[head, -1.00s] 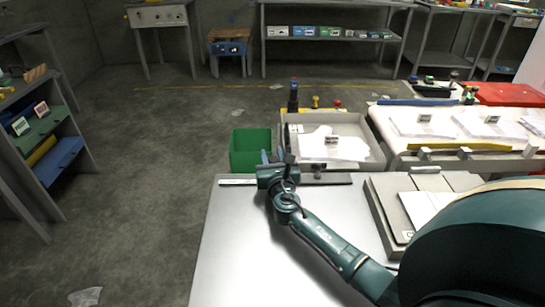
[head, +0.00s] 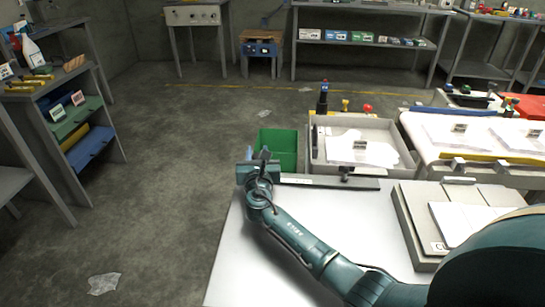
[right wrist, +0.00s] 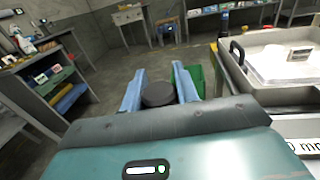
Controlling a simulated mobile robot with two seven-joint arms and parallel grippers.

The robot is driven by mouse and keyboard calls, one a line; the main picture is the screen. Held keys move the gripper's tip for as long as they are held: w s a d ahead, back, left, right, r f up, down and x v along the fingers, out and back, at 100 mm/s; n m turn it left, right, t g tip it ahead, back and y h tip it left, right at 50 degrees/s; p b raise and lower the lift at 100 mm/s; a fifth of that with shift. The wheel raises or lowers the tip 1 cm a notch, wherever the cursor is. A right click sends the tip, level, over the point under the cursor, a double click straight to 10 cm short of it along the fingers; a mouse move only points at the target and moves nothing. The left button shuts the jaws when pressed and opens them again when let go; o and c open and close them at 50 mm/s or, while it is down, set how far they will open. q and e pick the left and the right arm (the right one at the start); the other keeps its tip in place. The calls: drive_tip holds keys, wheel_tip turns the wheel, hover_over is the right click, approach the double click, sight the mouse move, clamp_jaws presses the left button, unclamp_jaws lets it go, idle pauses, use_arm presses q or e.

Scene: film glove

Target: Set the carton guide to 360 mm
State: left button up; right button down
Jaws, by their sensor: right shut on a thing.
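A dark rail (head: 325,183) lies along the far edge of the pale worktable (head: 310,250). My right gripper (head: 263,154) is at the rail's left end, with its blue fingers closed around a dark upright part. In the right wrist view a round black knob (right wrist: 158,94) sits between the two blue fingers (right wrist: 160,90). I take this knob to be the carton guide's. The guide's body and the scale beneath it are hidden by my gripper. A label ending in "0 mm" (right wrist: 305,147) shows at the lower right of the wrist view. My left gripper is not in view.
A small dark fitting (head: 345,173) stands on the rail's right part. Behind the table are a green bin (head: 278,143) and a grey tray (head: 320,160) with white sheets. A flat carton stack (head: 408,210) lies at the right. Floor to the left is open.

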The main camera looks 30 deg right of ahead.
drive_tip(key=shift+a+f, duration=0.1)
drive_tip(key=c, duration=1.1)
unclamp_jaws()
drive_tip(key=shift+o, duration=0.2)
drive_tip(key=p+v, duration=0.1)
drive_tip(key=v, duration=1.2)
drive_tip(key=shift+s+p, duration=0.1)
drive_tip(key=shift+p, duration=0.25)
